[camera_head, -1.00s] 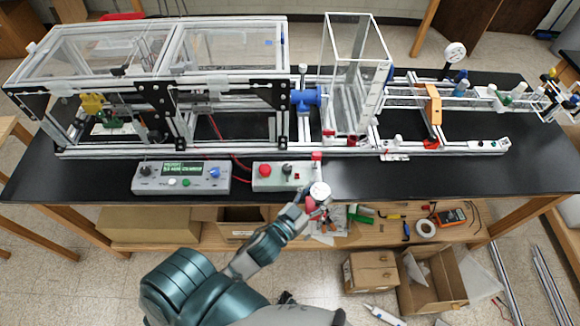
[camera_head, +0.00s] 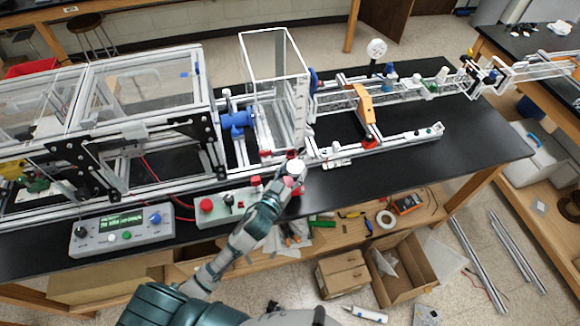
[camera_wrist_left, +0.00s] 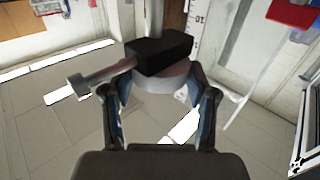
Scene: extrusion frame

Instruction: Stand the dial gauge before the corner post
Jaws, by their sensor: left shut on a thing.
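My left gripper (camera_head: 287,181) is shut on the dial gauge, whose pale round face (camera_head: 296,167) shows at its tip in the head view. In the left wrist view the fingers (camera_wrist_left: 160,88) close around a grey round body (camera_wrist_left: 162,78), with a black block (camera_wrist_left: 160,52) and metal rods beside it. The gauge is held over the front part of the black bench, near the white rail. The extrusion frame's front right corner post (camera_head: 214,125) stands to the left; the clear box's post (camera_head: 300,105) stands behind the gauge. I cannot tell which post is meant. My right gripper is out of view.
A control box with a red button (camera_head: 206,205) and a grey display box (camera_head: 122,231) line the front edge. A white rail (camera_head: 400,137) with an orange bracket (camera_head: 365,104) runs right. Bare black bench (camera_head: 430,165) lies at front right. Another round dial (camera_head: 377,48) stands behind.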

